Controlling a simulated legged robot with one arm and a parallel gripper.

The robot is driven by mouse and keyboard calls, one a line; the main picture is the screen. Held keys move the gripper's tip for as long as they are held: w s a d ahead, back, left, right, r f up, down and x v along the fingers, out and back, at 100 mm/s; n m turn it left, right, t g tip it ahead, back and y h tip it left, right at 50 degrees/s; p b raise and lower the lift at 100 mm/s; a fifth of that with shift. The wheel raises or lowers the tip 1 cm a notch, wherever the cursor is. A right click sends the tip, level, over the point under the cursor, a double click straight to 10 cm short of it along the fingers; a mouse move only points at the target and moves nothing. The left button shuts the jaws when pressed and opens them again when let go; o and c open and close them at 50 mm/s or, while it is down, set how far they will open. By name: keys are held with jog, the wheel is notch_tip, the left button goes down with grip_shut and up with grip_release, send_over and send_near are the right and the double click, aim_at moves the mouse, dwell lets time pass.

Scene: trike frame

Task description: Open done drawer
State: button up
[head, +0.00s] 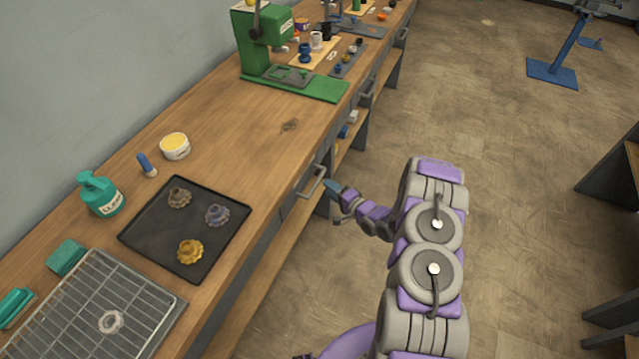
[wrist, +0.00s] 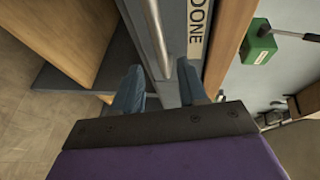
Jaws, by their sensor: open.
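The done drawer (wrist: 177,15) is a grey front under the bench top, with a label (wrist: 197,30) that reads roughly "DOONE" in the wrist view. It looks shut. Its metal bar handle (wrist: 158,40) runs up between my fingers in the wrist view. In the head view the handle (head: 312,182) sticks out from the bench's front edge. My gripper (head: 335,188) is just right of it, open. In the wrist view my gripper (wrist: 163,88) has its blue fingers on either side of the bar, apart from each other. Whether either finger touches the bar cannot be told.
The wooden bench (head: 235,135) holds a black tray (head: 150,238) with several gear-like parts, a wire rack (head: 75,310), a teal bottle (head: 100,195) and a green press (head: 262,45). More drawer handles (head: 366,97) line its front.

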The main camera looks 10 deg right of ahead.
aim_at(318, 180)
jog(key=x, duration=0.4)
jog(key=a+b+x, duration=0.1)
jog(key=x, duration=0.1)
jog(key=shift+s+a, duration=0.1)
jog(key=shift+s, duration=0.1)
jog(key=shift+w+f, duration=0.1)
jog(key=shift+w, duration=0.1)
jog(key=shift+w+d, duration=0.25)
jog(key=shift+d, duration=0.05)
jog(key=shift+a, duration=0.4)
jog(key=c, duration=0.4)
jog(key=shift+c, duration=1.2)
jog(key=shift+d, duration=0.2)
grip_shut()
